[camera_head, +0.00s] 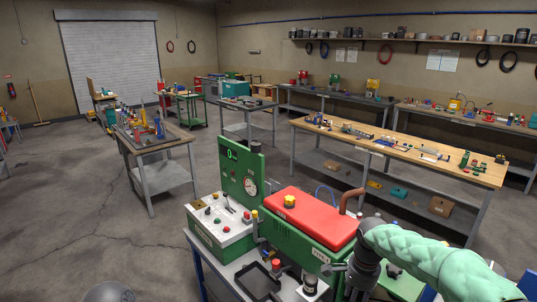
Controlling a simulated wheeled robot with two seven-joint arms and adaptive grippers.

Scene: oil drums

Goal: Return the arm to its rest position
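One arm of mine, in a pale green padded sleeve, comes in from the lower right. Its dark wrist and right gripper (358,284) are low in the picture, in front of the right end of a green machine (325,248) with a red top. The fingers are dark and partly cut off by the bottom edge, so I cannot tell whether they are open or shut. I cannot make out anything held in them. My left gripper is not in view.
The machine stands on a metal bench (228,272) with a black tray (258,281) and small containers at its front. A control box (221,222) and gauge panel (240,170) are on its left. A long wooden workbench (400,150) stands behind. Open concrete floor (75,215) lies left.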

